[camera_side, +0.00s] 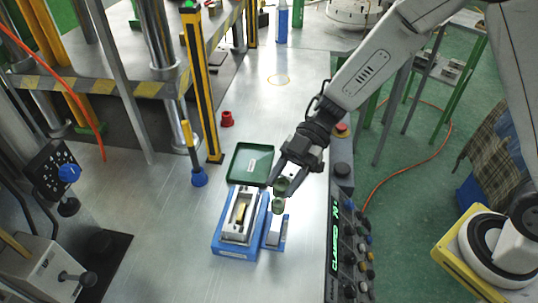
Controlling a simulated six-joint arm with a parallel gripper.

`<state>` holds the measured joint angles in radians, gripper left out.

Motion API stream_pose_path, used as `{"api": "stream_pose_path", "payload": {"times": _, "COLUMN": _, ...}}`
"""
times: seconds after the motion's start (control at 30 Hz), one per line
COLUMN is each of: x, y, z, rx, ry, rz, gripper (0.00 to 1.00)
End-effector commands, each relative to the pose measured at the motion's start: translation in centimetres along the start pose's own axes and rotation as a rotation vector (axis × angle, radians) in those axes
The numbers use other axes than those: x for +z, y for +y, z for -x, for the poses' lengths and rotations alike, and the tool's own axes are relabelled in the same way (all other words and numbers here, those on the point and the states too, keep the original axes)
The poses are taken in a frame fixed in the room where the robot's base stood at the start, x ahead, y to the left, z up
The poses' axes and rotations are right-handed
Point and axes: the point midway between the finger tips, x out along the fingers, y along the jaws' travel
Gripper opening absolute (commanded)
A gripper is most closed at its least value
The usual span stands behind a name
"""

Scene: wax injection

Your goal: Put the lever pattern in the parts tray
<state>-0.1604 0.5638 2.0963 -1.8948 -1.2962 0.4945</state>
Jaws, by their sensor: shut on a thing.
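The green parts tray (233,172) lies on the metal table and looks empty apart from a pale label. My gripper (279,184) is just right of the tray's front right corner in the picture. It is shut on a small dark green piece, which I take to be the lever pattern (278,205); it hangs below the fingers. Part of the piece is hidden by the fingers. I cannot tell its height above the table.
A blue fixture (236,253) with a metal mould (237,237) stands in front of the tray, with a small blue and grey block (276,232) beside it. A control panel (346,245) is at right. A yellow-black post (201,80) and red cup (227,119) are behind.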

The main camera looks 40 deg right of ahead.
Motion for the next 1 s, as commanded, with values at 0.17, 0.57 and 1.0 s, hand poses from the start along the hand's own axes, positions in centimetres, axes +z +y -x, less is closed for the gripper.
{"api": "stream_pose_path", "payload": {"times": 0.17, "x": 1.0, "y": 2.5, "z": -0.8, "rx": -0.002, "ry": 0.0, "rz": -0.001, "gripper": 0.0}}
{"api": "stream_pose_path", "payload": {"times": 0.57, "x": 4.0, "y": 6.5, "z": -2.7, "rx": -0.001, "ry": 0.0, "rz": -0.002, "gripper": 0.0}}
{"api": "stream_pose_path", "payload": {"times": 1.0, "x": 5.7, "y": 8.2, "z": -3.6, "rx": 0.0, "ry": -0.001, "rz": -0.001, "gripper": 0.0}}
